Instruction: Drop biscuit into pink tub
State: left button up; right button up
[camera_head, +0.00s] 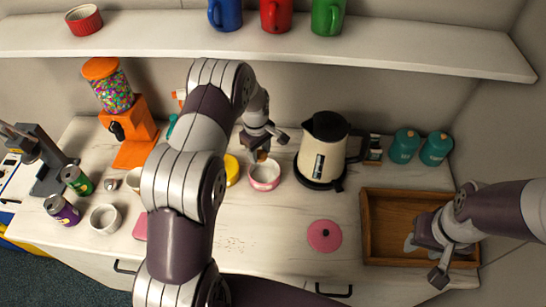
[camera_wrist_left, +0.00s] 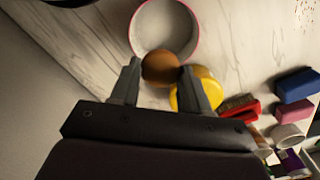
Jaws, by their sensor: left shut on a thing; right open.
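The pink tub (camera_head: 264,175) is a small round tub with a pink rim and pale inside. It stands on the counter left of the kettle and also shows in the left wrist view (camera_wrist_left: 166,30). In the left wrist view the biscuit overlaps the tub's rim, and the tub's visible inside looks empty. A pink round lid (camera_head: 324,236) lies flat on the counter. My right gripper (camera_head: 424,262) is open and empty over the wooden tray.
A cream and black kettle (camera_head: 324,150) stands right of the tub. A yellow round thing (camera_head: 232,170) is close on its left. The wooden tray (camera_head: 388,250), teal canisters (camera_head: 404,146) and orange candy dispenser (camera_head: 131,120) stand around. Counter in front of the tub is clear.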

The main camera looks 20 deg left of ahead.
aim_at(260, 178)
pick_arm(q)
jog(key=shift+s+f, duration=0.1)
jog(key=shift+f, duration=0.2)
jog(key=f+b, duration=0.1)
jog(key=s+f+b, duration=0.1)
jog(key=f, duration=0.1)
jog(key=f+b, duration=0.1)
jog(key=b, duration=0.1)
jog(key=shift+s+f, duration=0.25)
jog(key=shift+f, duration=0.05)
jog(key=shift+w+f, duration=0.15)
jog(key=shift+w, duration=0.1)
jog(key=shift+s+r, duration=0.25)
jog(key=shift+s, duration=0.1)
jog(key=o, duration=1.1)
jog(key=shift+s+r, duration=0.1)
jog(key=shift+s, duration=0.05)
jog(key=shift+w, duration=0.25)
jog(key=r+b, duration=0.1)
jog(key=r, duration=0.5)
jog(key=r+b, duration=0.2)
jog(key=r, duration=0.4)
jog(key=shift+s+a, duration=0.1)
jog(key=shift+s, duration=0.1)
jog(key=shift+r, duration=0.2)
pick_arm(e)
notch_tip(260, 178, down, 7)
jog(key=s, duration=0.2)
